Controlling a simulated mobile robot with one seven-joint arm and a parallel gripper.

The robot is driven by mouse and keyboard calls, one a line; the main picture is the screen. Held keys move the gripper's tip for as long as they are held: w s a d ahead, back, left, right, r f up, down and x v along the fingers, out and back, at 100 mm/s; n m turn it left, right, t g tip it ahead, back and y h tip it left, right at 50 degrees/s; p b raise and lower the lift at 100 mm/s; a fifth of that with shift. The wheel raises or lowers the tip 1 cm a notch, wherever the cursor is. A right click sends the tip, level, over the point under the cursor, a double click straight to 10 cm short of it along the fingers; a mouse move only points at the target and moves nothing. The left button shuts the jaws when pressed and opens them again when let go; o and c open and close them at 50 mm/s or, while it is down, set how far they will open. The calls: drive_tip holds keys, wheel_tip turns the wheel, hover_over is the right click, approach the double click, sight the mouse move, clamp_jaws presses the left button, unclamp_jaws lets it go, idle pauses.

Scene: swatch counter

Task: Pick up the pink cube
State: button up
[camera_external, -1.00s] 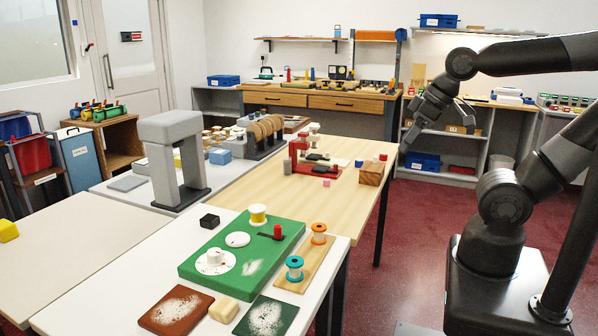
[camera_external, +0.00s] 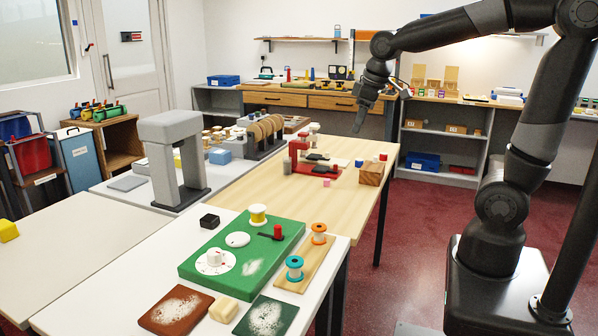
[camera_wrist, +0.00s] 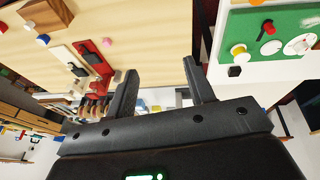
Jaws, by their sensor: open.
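The pink cube (camera_external: 327,183) is small and sits on the pale wooden tabletop (camera_external: 255,180), in front of the red stand. In the wrist view a small pink block (camera_wrist: 107,42) shows on the wood at upper left, beside the red stand. My gripper (camera_external: 358,130) hangs in the air above the far right part of the wooden table, fingers pointing down, well apart from the cube. In the wrist view its two fingers (camera_wrist: 160,66) are spread with nothing between them.
A red stand (camera_external: 298,152) is behind the cube. A wooden block (camera_external: 371,174) with blue and red pieces near it stands to the right. A grey cube (camera_external: 287,168) is to the left. A green board (camera_external: 200,268) with spools lies on the near white table.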

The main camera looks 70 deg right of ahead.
drive_tip(key=w+d+f+g, duration=0.1)
drive_tip(key=w+d+f, duration=0.3)
drive_tip(key=w+d, duration=0.45)
drive_tip(key=n+g+y, duration=0.1)
drive_tip(key=g, duration=0.1)
approach(325, 180)
drive_tip(key=f, duration=0.3)
drive_tip(key=shift+w+d+f, duration=0.1)
drive_tip(key=shift+d+f, duration=0.2)
drive_tip(key=shift+f, duration=0.05)
drive_tip(key=shift+d+f, duration=0.1)
drive_tip(key=shift+f, duration=2.7)
drive_tip(key=c, duration=1.1)
